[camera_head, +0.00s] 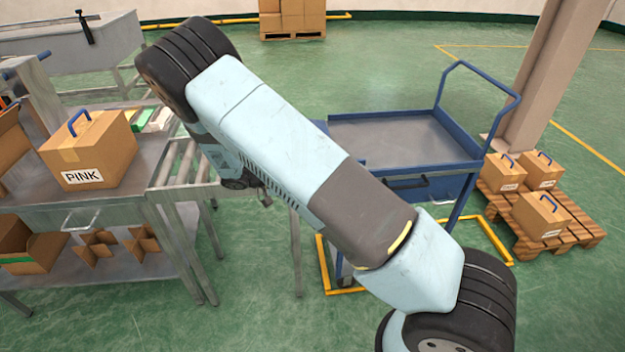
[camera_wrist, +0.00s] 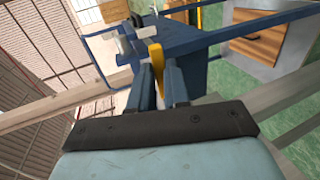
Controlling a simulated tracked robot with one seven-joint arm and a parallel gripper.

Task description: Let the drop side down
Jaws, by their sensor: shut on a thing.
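The blue trolley (camera_head: 462,150) stands right of centre in the head view, with a grey bed and a tall push handle at its right end. My arm crosses in front of its left part. Which panel is the drop side I cannot tell. In the wrist view, my gripper (camera_wrist: 159,68) is shut on a yellow lever (camera_wrist: 155,55), which stands between its two dark blue fingers. Blue metalwork (camera_wrist: 178,42) lies just beyond the fingers. The gripper cannot be made out in the head view, and the lever is hidden there.
A roller conveyor (camera_head: 178,165) and a grey bench with a PINK carton (camera_head: 88,150) are at left. Cartons with blue handles stand on a pallet (camera_head: 585,238) at right, beside a pillar (camera_head: 548,75).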

